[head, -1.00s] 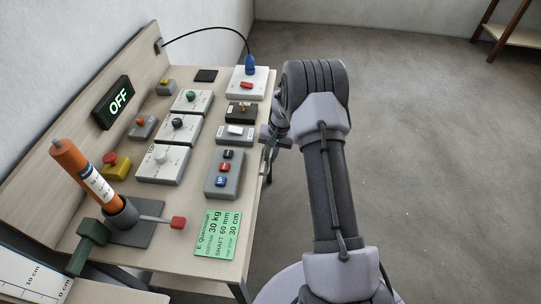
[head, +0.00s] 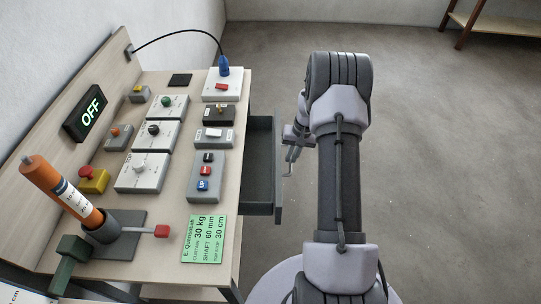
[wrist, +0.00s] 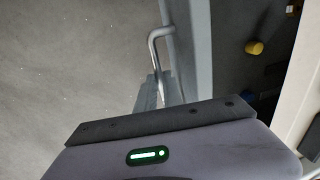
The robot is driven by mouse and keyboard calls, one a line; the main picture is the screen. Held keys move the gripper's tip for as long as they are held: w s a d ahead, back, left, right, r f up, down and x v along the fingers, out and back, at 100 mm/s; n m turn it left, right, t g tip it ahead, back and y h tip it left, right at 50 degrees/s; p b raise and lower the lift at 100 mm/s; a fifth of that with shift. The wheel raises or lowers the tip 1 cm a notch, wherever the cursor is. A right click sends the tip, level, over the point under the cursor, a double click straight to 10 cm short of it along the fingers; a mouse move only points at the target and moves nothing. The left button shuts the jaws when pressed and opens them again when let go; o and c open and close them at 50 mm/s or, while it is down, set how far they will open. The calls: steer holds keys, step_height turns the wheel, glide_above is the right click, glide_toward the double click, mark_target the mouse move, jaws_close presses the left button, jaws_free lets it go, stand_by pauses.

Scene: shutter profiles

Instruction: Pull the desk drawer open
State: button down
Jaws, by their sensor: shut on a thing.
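The desk drawer (head: 261,165) stands pulled out from the desk's right side, its dark interior showing in the head view. In the wrist view the drawer front (wrist: 193,50) runs down the middle, with a grey bar handle (wrist: 154,42) on its outer face. My gripper (head: 289,170) is beside the drawer front in the head view. In the wrist view its fingers (wrist: 157,92) are shut on the handle's lower part; the exact contact is partly hidden by the gripper body.
Inside the drawer lie a yellow object (wrist: 254,47) and small dark items. The desk top (head: 175,222) carries switch boxes, an orange cylinder (head: 62,190) and a green label (head: 203,240). Open floor (head: 440,170) lies to the right.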

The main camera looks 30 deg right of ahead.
steer(key=s+d, duration=0.9)
steer(key=d, duration=0.5)
steer(key=shift+s, duration=0.25)
steer(key=shift+d, duration=0.1)
steer(key=c, duration=1.8)
jaws_free()
steer(key=shift+o, duration=0.2)
step_height(320, 180, up, 17)
steer(key=s+d+p, duration=0.1)
steer(key=d+p, duration=0.1)
steer(key=p, duration=0.3)
steer(key=shift+s+d, duration=0.3)
steer(key=shift+s, duration=0.05)
steer(key=shift+r, duration=0.1)
